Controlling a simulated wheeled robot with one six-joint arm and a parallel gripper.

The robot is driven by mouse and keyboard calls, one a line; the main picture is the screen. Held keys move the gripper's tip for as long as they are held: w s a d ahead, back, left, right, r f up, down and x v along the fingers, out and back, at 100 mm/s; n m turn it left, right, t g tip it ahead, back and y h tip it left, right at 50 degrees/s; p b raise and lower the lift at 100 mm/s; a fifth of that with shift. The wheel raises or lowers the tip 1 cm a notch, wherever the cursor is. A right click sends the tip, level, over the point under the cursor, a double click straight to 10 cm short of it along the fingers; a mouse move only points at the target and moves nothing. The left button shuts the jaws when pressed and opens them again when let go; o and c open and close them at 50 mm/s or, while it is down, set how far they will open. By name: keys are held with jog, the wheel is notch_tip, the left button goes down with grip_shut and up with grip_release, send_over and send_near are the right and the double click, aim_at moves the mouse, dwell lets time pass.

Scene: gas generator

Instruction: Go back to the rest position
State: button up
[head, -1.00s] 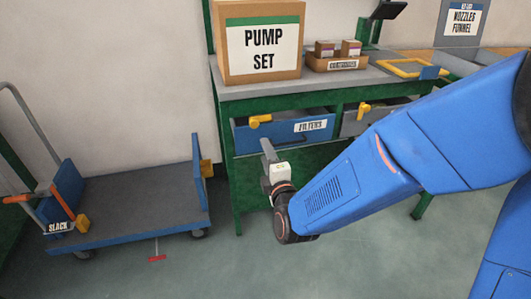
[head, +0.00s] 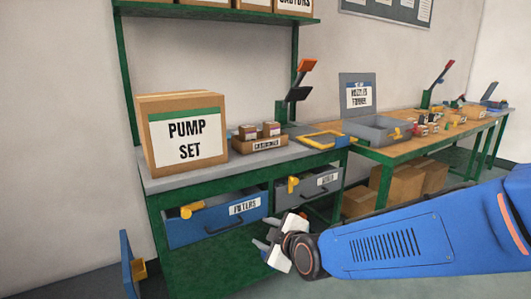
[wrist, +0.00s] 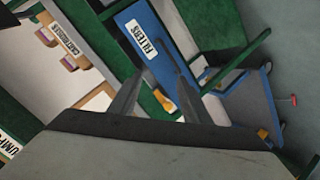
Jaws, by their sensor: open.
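My gripper (head: 268,248) is at the end of my blue arm, in front of the green workbench and below its drawers in the head view. In the wrist view its two fingers (wrist: 158,95) are spread apart with nothing between them. The blue filters drawer (head: 216,217) is slightly left of and above the gripper in the head view. It also shows beyond the fingers in the wrist view (wrist: 165,60).
The workbench (head: 165,184) carries a pump set box (head: 185,140), a cartridges tray (head: 262,145) and a yellow frame (head: 322,140). A second, grey drawer (head: 310,187) is beside the filters drawer. A blue trolley (head: 129,265) stands at lower left. A wooden-topped bench (head: 420,148) runs right.

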jog(key=s+d+m+g+h, duration=0.2)
jog(key=s+d+m, duration=0.25)
jog(key=d, duration=0.45)
jog(key=s+d+m+g+h, duration=0.15)
jog(key=s+d+m, duration=0.3)
jog(key=d, duration=0.45)
jog(key=s+d+m+g+h, duration=0.3)
jog(key=s+d+m, duration=0.3)
jog(key=s+d, duration=0.5)
jog(key=s, duration=0.4)
jog(key=shift+s+d+f+m, duration=0.15)
jog(key=shift+s+f+m, duration=0.05)
jog(key=shift+m, duration=0.1)
jog(key=shift+c, duration=0.6)
